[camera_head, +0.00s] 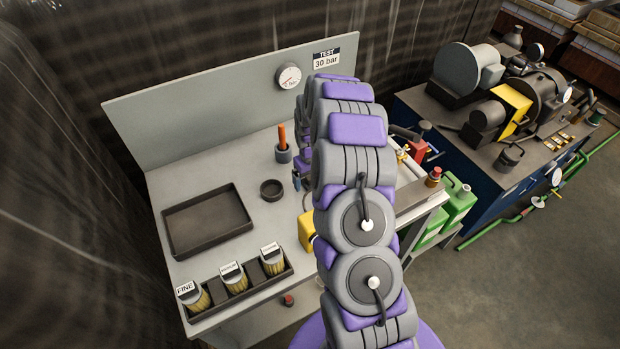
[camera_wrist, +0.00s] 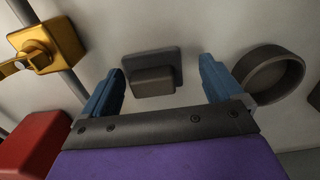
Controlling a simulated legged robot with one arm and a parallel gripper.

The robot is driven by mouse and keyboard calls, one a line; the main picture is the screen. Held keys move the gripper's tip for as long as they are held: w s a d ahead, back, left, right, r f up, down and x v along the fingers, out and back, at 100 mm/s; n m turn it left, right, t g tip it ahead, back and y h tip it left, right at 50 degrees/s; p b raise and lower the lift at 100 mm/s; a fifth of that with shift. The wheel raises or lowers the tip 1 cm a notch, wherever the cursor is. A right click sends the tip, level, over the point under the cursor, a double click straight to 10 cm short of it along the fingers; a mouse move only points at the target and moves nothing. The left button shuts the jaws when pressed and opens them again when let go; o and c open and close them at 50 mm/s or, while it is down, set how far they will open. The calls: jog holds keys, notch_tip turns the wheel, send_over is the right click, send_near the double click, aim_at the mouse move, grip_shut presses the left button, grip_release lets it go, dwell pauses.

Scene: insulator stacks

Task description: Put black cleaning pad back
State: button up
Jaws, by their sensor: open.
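In the wrist view, a dark grey-black pad (camera_wrist: 165,57) with a raised block (camera_wrist: 152,82) lies on the pale bench top. I take it to be the black cleaning pad. My gripper (camera_wrist: 160,78) is open, with one blue finger to each side of the pad in the picture. No contact with the pad is visible, and the gap to it is hard to judge. In the head view my arm hides the pad and most of my gripper.
A round dark dish (camera_wrist: 272,75) is right of the right finger; it also shows in the head view (camera_head: 271,190). A yellow fitting (camera_wrist: 40,47) and red part (camera_wrist: 35,143) are left.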

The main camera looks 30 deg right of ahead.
jog(key=shift+d+r, duration=0.3)
jog(key=shift+d, duration=0.25)
notch_tip(320, 180, up, 11)
jog(key=p, duration=0.3)
jog(key=s+a+r, duration=0.6)
jog(key=a+r, duration=0.1)
jog(key=r, duration=0.2)
jog(key=s+a+r, duration=0.3)
jog(key=s, duration=0.8)
jog(key=s+a+r+g, duration=0.1)
jog(key=s+a+r, duration=0.2)
jog(key=s, duration=0.8)
jog(key=s+a+r, duration=0.3)
jog(key=s+a, duration=0.1)
jog(key=s, duration=0.7)
jog(key=shift+s+r+g, duration=0.3)
jog(key=shift+r+g, duration=0.05)
jog(key=shift+g, duration=0.05)
